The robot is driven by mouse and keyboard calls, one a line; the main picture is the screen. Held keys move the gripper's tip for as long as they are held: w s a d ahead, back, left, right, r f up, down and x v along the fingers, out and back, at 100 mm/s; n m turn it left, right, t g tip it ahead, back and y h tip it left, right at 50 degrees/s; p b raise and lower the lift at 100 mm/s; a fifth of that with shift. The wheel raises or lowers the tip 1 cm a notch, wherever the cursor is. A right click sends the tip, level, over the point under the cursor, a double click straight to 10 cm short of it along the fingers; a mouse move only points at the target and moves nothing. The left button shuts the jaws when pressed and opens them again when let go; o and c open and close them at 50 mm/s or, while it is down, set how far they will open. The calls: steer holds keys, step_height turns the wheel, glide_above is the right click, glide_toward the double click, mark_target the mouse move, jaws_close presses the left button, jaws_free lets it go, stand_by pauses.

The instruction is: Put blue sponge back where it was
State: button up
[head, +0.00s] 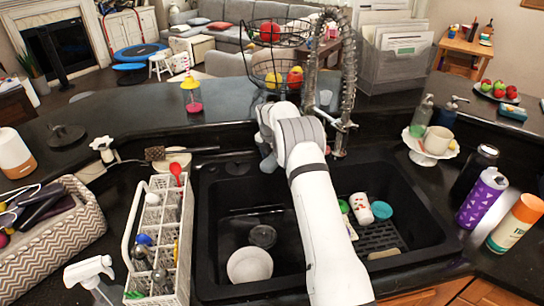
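No sponge is clearly identifiable as the blue sponge. A small blue block (512,112) on the right counter could be it, but it is too small to tell. My arm reaches forward over the double sink (208,235). The end of my arm, with my gripper (268,160), is near the back rim by the faucet. My own wrist largely hides the fingers, so neither their opening nor anything held shows.
The left basin holds a white bowl (249,265); the right holds a white patterned cup (361,208) and a teal cup (381,210). A white caddy (183,262) stands left of the sink. Bottles (482,196) crowd the right counter. A wire fruit basket (283,58) stands behind.

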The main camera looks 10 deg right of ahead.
mark_target(270, 162)
steer(key=shift+o, duration=0.8)
steer(key=shift+r, duration=0.3)
step_height(270, 162, up, 12)
steer(key=s+a+b, duration=0.1)
steer(key=b, duration=0.1)
steer(key=s+r+m, duration=0.6)
steer(key=s+r, duration=0.4)
steer(key=s+r+m+t, duration=0.1)
steer(key=s+r+m, duration=0.25)
steer(key=s, duration=0.35)
steer(key=s+r+m, duration=0.2)
steer(key=s+m, duration=0.3)
steer(key=s, duration=0.3)
steer(key=s+f+m, duration=0.2)
steer(key=s+m, duration=0.2)
steer(key=s, duration=0.4)
steer(key=s+f+m+t, duration=0.1)
steer(key=s+m, duration=0.3)
steer(key=s, duration=0.4)
steer(key=s+f+m+y, duration=0.1)
steer(key=s+f+m, duration=0.2)
steer(key=s, duration=0.5)
steer(key=shift+s+d+m, duration=0.25)
steer(key=shift+d+m, duration=0.05)
steer(key=shift+m, duration=0.35)
